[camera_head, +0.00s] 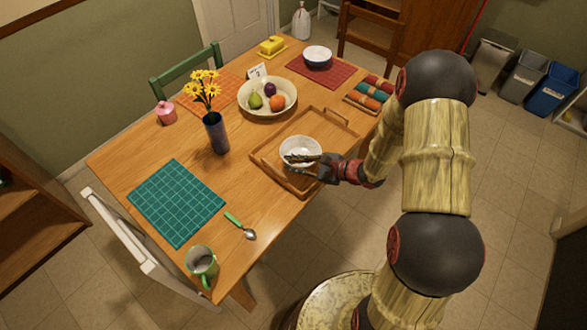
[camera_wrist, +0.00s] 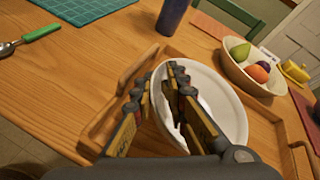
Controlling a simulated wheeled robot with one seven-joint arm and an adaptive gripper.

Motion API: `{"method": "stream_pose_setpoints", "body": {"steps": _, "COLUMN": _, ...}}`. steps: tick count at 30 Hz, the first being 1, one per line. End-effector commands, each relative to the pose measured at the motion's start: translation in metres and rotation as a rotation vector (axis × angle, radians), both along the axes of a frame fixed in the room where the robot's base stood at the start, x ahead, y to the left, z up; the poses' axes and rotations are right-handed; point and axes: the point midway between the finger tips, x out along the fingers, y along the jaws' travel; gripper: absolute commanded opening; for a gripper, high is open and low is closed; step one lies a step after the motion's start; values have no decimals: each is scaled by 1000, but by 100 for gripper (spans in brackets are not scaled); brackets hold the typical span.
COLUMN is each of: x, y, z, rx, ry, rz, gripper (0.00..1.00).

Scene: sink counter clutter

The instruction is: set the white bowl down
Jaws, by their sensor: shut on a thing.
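The white bowl (camera_head: 301,147) is over the wooden tray (camera_head: 262,152) in the head view. In the wrist view the bowl (camera_wrist: 226,105) fills the middle, in front of the fingers. My gripper (camera_head: 303,159) reaches in from the right and is shut on the bowl's near rim. The fingers show in the wrist view (camera_wrist: 163,100), one on each side of the rim. The wooden tray (camera_wrist: 110,112) lies around and below the bowl. I cannot tell whether the bowl's underside touches the tray.
A blue vase of yellow flowers (camera_head: 217,135) stands left of the tray. A fruit bowl (camera_head: 248,103) stands behind it. Rolled cloths (camera_head: 368,96) lie at the back right. A teal mat (camera_head: 176,203), a spoon (camera_head: 240,226) and a green mug (camera_head: 202,263) are at the front left.

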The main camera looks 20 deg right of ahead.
Motion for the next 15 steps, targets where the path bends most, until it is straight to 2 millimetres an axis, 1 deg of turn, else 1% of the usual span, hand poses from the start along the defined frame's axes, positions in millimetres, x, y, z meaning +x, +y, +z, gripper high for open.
{"method": "stream_pose_setpoints", "body": {"steps": 1, "x": -1, "y": 0, "z": -13, "rx": 1, "ry": 2, "rz": 0, "gripper": 0}}
{"method": "stream_pose_setpoints", "body": {"steps": 3, "x": 0, "y": 0, "z": -19, "rx": 1, "ry": 0, "rz": 0, "gripper": 0}}
{"method": "stream_pose_setpoints", "body": {"steps": 9, "x": -1, "y": 0, "z": -19, "rx": 1, "ry": 1, "rz": 0, "gripper": 0}}
{"method": "stream_pose_setpoints", "body": {"steps": 10, "x": -1, "y": 0, "z": -20, "rx": 1, "ry": 3, "rz": -1, "gripper": 14}}
{"method": "stream_pose_setpoints", "body": {"steps": 15, "x": -1, "y": 0, "z": -20, "rx": 0, "ry": 2, "rz": 0, "gripper": 24}}
